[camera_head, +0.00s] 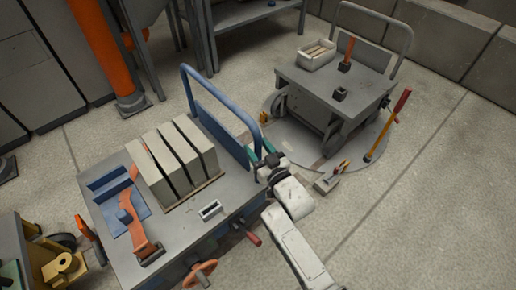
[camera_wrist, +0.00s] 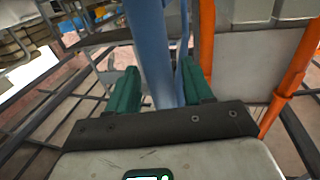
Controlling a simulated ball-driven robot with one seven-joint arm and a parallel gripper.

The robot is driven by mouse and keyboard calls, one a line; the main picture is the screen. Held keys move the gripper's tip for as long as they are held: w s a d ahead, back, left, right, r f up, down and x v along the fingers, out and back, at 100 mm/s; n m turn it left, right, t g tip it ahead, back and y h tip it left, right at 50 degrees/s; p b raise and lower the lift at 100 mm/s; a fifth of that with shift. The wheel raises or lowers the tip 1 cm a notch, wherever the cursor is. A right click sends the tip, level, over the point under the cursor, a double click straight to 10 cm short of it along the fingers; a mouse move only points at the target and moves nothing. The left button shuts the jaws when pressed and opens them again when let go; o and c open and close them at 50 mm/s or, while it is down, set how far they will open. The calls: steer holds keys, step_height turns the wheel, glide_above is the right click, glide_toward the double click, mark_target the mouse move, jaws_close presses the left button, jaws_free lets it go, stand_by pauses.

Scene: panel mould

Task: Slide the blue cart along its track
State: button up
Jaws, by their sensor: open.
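The blue cart (camera_head: 228,205) stands left of centre in the head view, with a grey top and a blue tubular handle (camera_head: 222,92) at its far end. My gripper (camera_head: 261,152) is at the right-hand post of that handle. In the wrist view, the two green fingers of my gripper (camera_wrist: 168,88) stand open on either side of a blue post (camera_wrist: 152,50), with gaps beside it. I cannot tell whether either finger touches it. The track under the cart is not clearly visible.
Several pale slabs (camera_head: 178,152) and an orange clamp-like tool (camera_head: 133,212) are on the cart. A grey cart (camera_head: 325,90) stands on a round floor plate (camera_head: 292,140) at the back right. A red-and-yellow tool (camera_head: 385,128) leans there. Floor at right is clear.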

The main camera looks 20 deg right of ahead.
steer(key=shift+s, duration=0.15)
steer(key=s+d+p, duration=0.1)
steer(key=s+p, duration=0.1)
steer(key=s, duration=0.8)
steer(key=shift+s+d, duration=0.15)
steer(key=shift+s, duration=0.1)
